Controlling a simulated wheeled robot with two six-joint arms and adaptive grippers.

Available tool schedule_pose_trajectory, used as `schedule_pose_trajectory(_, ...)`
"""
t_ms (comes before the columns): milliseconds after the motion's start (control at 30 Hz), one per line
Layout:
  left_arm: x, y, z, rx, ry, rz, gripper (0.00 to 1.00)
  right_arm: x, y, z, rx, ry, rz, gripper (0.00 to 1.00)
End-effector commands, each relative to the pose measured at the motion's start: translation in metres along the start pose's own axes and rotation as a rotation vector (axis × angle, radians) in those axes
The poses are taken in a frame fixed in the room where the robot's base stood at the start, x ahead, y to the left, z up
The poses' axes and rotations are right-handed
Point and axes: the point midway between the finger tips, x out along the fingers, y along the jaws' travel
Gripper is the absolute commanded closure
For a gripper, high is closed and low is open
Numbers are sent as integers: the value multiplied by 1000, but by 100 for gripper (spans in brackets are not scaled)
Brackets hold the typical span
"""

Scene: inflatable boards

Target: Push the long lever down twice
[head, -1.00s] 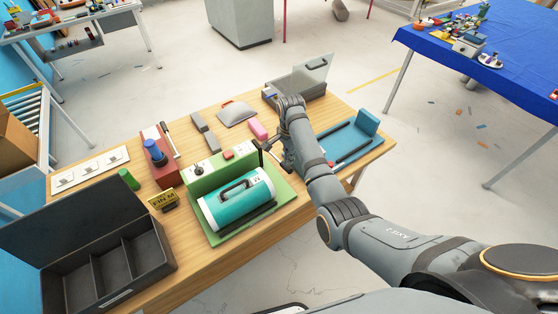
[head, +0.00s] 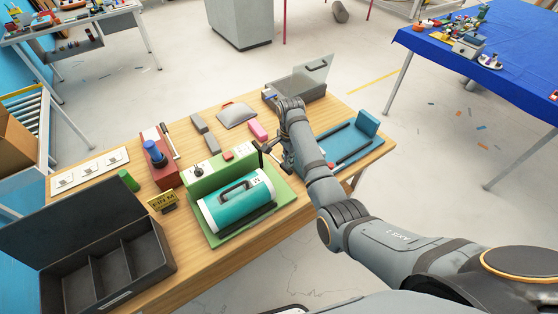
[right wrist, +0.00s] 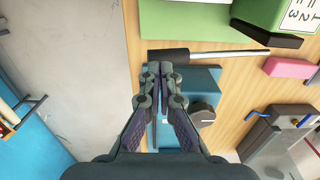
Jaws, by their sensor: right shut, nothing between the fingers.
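The long lever (right wrist: 225,53) shows in the right wrist view as a silver rod with a black grip at its left end. It lies across the picture, beside the green base. My right gripper (right wrist: 160,68) is shut and empty, its fingertips right at the black grip; I cannot tell whether they touch it. In the head view my right arm reaches over the table beside the green unit (head: 222,166) and largely hides the lever area. My left gripper is not in view.
A teal cylinder with a handle (head: 216,208) lies on the green board. A blue board (head: 362,147) lies to the right, under my gripper in the wrist view. A pink block (head: 258,130), a red pump-like unit (head: 164,168) and a black compartment box (head: 150,262) are also on the table.

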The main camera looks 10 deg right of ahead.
Motion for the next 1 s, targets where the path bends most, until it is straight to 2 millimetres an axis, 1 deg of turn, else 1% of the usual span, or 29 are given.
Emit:
schedule_pose_trajectory(433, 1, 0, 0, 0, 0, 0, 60, 1, 0, 0, 0, 0, 0, 100)
schedule_pose_trajectory(1000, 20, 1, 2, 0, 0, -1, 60, 41, 0, 0, 0, 0, 1, 100)
